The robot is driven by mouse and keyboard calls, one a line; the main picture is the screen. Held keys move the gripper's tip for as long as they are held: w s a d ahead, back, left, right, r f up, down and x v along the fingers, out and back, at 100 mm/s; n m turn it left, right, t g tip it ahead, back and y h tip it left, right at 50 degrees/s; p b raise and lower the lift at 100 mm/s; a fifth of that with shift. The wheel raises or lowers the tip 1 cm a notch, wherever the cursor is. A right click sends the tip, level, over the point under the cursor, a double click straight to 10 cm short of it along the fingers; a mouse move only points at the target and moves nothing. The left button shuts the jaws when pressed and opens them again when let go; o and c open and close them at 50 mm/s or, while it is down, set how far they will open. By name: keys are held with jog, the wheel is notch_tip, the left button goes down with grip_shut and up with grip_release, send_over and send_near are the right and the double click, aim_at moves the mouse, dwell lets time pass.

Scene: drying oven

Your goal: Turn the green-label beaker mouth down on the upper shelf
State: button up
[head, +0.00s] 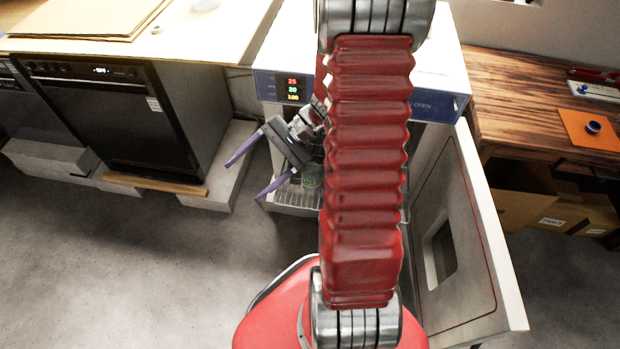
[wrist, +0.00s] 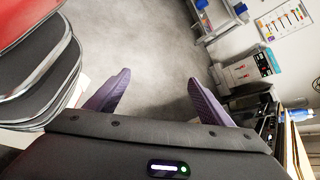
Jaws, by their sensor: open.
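The drying oven (head: 272,86) stands open behind my arm in the head view. A greenish glass vessel, seemingly the green-label beaker (head: 312,176), is inside it on a wire rack (head: 292,197), partly behind my gripper and arm. I cannot tell which way its mouth faces or which shelf bears it. My gripper (head: 245,180) is open in front of the oven's left side, its purple fingers pointing left, away from the oven. In the wrist view my gripper (wrist: 158,78) has nothing between its fingers, only floor beyond.
The oven door (head: 470,180) is swung open to the right. A dark appliance (head: 110,115) stands under the left bench. A wooden table (head: 510,80) with cardboard boxes (head: 535,200) below is at the right. The floor on the left is clear.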

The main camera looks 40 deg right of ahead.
jog(key=w+d+f+m+t+h, duration=0.1)
jog(key=d+f+m+t+h, duration=0.1)
jog(key=d+f+m+t, duration=1.15)
jog(key=s+d+f+m+h, duration=0.3)
jog(key=f+h, duration=0.1)
jog(key=f, duration=0.2)
jog(key=s+d+f+m+t+h, duration=0.1)
jog(key=s+d+f+m+h, duration=0.2)
jog(key=f, duration=0.3)
jog(key=s+d+f+m+h, duration=0.3)
jog(key=f+m+h, duration=0.1)
jog(key=f+h, duration=0.1)
jog(key=shift+s+d+f+m, duration=0.15)
jog(key=shift+d+f+m, duration=0.2)
jog(key=shift+f, duration=0.3)
jog(key=shift+w+d, duration=0.2)
jog(key=shift+w, duration=1.2)
jog(key=shift+w+d, duration=0.15)
jog(key=shift+w, duration=1.2)
jog(key=shift+w+d, duration=0.2)
jog(key=shift+w, duration=1.2)
